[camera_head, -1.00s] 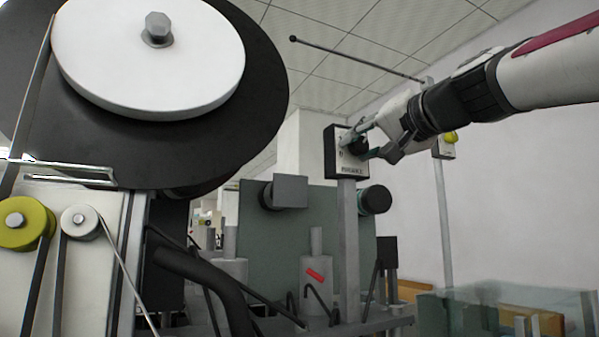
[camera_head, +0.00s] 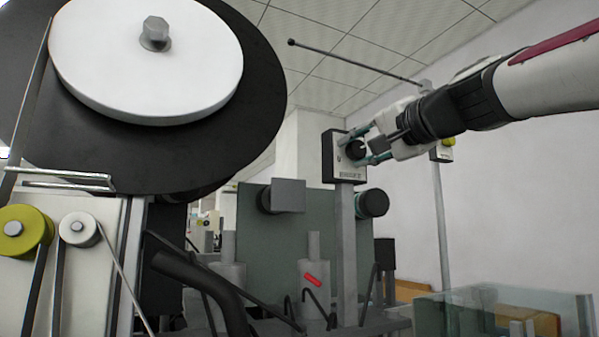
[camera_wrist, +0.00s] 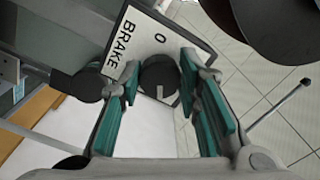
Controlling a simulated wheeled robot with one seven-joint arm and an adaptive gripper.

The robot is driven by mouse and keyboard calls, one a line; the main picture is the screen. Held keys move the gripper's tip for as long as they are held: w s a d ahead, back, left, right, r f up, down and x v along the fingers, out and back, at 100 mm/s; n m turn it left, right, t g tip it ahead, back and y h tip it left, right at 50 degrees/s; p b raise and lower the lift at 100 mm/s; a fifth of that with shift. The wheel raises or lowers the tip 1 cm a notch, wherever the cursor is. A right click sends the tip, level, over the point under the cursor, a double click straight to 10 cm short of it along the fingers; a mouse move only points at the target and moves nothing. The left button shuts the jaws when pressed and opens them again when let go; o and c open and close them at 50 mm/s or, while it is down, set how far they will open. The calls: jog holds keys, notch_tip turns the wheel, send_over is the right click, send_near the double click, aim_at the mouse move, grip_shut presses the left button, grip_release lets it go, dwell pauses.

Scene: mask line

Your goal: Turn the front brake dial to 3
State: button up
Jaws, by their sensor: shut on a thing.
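The front brake dial (camera_head: 356,149) is a round black knob on a black-edged box with a white panel (camera_head: 341,158), on top of a grey post. My gripper (camera_head: 357,147) reaches it from the right, one finger above the dial and one below. In the wrist view the dial (camera_wrist: 158,76) sits between the teal-padded fingers, which are shut on it. A pale pointer line on the dial faces the bottom of the picture. The panel (camera_wrist: 130,38) shows "BRAKE" and a "0"; no 3 is readable, and part of the panel is hidden by the fingers.
A large black disc with a white hub (camera_head: 150,70) fills the upper left. A thin dark rod (camera_head: 350,60) runs above the box. A grey-green plate (camera_head: 290,235) stands behind the post.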

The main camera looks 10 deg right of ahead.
jog(key=o, duration=1.1)
jog(key=shift+o, duration=0.2)
jog(key=shift+s, duration=0.1)
jog(key=v, duration=1.1)
jog(key=shift+s+d, duration=0.2)
jog(key=shift+s, duration=0.15)
jog(key=s+a+f+n+g+h+p, duration=0.1)
jog(key=s+a+f+n+g+p, duration=0.15)
jog(key=f, duration=0.55)
jog(key=s+a+f+n+g+p, duration=0.1)
jog(key=s+f+g, duration=0.2)
jog(key=f, duration=0.5)
jog(key=s+a+f+n+g+h+p, duration=0.1)
jog(key=s+a+f+g+p, duration=0.15)
jog(key=f, duration=0.65)
jog(key=s+d+f+n+g+h+p, duration=0.2)
jog(key=s+f+n+g+h, duration=0.1)
jog(key=s+f, duration=0.9)
notch_tip(320, 180, down, 3)
jog(key=shift+s+d+f+n+g+h, duration=0.1)
jog(key=shift+s+d+n+g+h, duration=0.3)
jog(key=shift+g, duration=0.6)
